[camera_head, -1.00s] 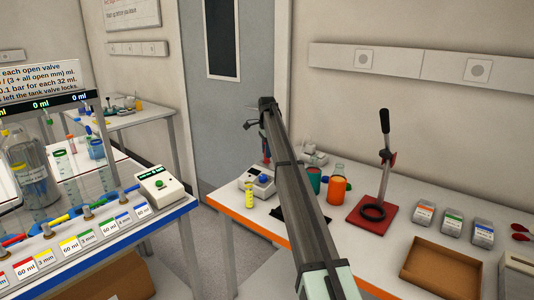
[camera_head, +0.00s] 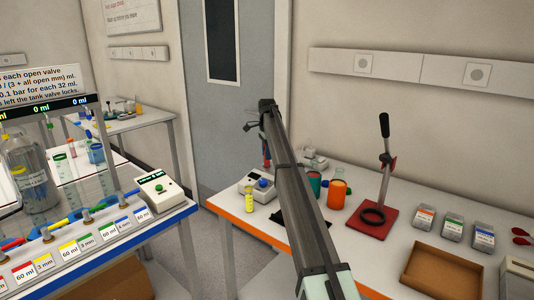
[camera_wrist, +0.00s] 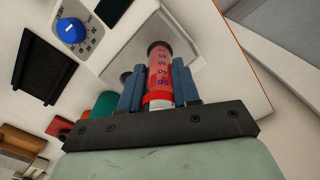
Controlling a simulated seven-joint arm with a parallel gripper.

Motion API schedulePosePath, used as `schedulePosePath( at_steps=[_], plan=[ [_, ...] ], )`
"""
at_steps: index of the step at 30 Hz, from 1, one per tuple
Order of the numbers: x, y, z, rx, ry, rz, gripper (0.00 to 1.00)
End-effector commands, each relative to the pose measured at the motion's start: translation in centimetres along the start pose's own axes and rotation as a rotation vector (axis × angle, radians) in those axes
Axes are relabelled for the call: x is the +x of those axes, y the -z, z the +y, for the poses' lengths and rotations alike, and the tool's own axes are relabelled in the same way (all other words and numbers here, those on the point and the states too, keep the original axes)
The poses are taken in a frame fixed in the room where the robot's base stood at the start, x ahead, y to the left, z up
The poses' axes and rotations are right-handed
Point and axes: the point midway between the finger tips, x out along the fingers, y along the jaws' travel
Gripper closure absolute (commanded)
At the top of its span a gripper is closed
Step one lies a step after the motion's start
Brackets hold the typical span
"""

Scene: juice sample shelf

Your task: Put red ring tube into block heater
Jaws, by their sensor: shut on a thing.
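My gripper (camera_wrist: 158,92) is shut on a tube with red contents (camera_wrist: 160,68) and dark graduation marks, between its blue fingers. A red band and a white end show near the gripper's base. The tube's far end is over a pale grey square surface (camera_wrist: 197,62); the frames do not show whether they touch. In the head view the gripper (camera_head: 266,150) hangs above the back left of the bench, partly hidden by my arm. A white device with a blue knob (camera_head: 262,183) stands below it; the knob also shows in the wrist view (camera_wrist: 71,30).
A yellow-marked cylinder (camera_head: 249,199) stands in front of the device. Green (camera_head: 314,184) and orange (camera_head: 337,193) containers and a red-based stand (camera_head: 372,218) are to the right. A black object (camera_wrist: 45,72) lies near the device. A floor gap separates this bench from the left one.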

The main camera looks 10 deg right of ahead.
Motion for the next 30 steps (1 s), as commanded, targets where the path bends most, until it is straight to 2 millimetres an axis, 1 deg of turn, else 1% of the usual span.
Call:
schedulePosePath(
  at_steps=[30],
  plan=[
    [1.8, 0.0, 0.0, 0.0, 0.0, 0.0, 1.0]
  ],
)
